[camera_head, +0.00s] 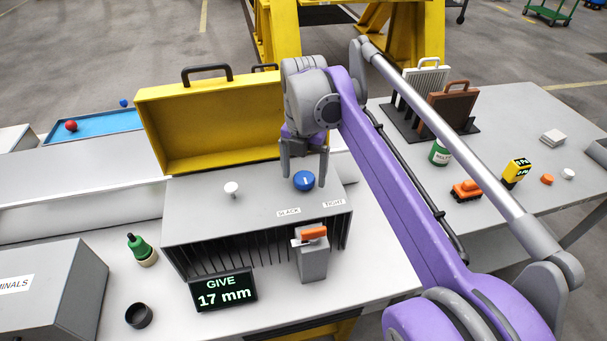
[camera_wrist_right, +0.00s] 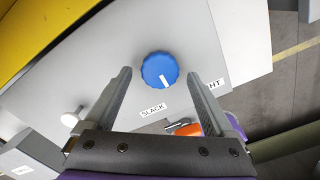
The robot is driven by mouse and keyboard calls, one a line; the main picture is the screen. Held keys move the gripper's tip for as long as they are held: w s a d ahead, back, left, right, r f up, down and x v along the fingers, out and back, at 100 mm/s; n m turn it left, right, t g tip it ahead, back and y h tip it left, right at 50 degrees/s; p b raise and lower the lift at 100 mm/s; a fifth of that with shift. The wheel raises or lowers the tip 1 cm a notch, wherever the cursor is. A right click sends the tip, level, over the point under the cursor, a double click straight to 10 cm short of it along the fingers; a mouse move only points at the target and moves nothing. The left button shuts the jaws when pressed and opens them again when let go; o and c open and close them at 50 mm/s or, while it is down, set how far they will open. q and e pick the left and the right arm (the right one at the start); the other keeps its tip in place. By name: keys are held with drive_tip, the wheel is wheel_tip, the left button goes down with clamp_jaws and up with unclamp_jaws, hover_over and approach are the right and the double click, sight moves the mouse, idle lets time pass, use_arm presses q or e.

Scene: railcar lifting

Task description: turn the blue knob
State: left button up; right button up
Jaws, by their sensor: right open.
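The blue knob (camera_head: 304,180) sits on top of a grey box (camera_head: 190,215), behind the labels SLACK and TIGHT. It has a white pointer line. In the right wrist view the knob (camera_wrist_right: 160,70) lies ahead of and between the fingertips, and its pointer line aims toward the lower right, between the two labels. My right gripper (camera_head: 304,176) is open and empty, pointing down just above the knob; in the wrist view its fingers (camera_wrist_right: 160,80) stand apart on either side without visible contact. My left gripper is not in view.
A white knob (camera_head: 231,188) stands left on the box. An orange-handled lever (camera_head: 313,233) and a display (camera_head: 222,290) reading GIVE 17 mm are in front. An open yellow case (camera_head: 205,125) rises behind. A green bottle (camera_head: 141,249) and black ring (camera_head: 138,315) stand left.

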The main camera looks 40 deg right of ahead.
drive_tip(key=shift+f, duration=0.25)
drive_tip(key=c, duration=1.4)
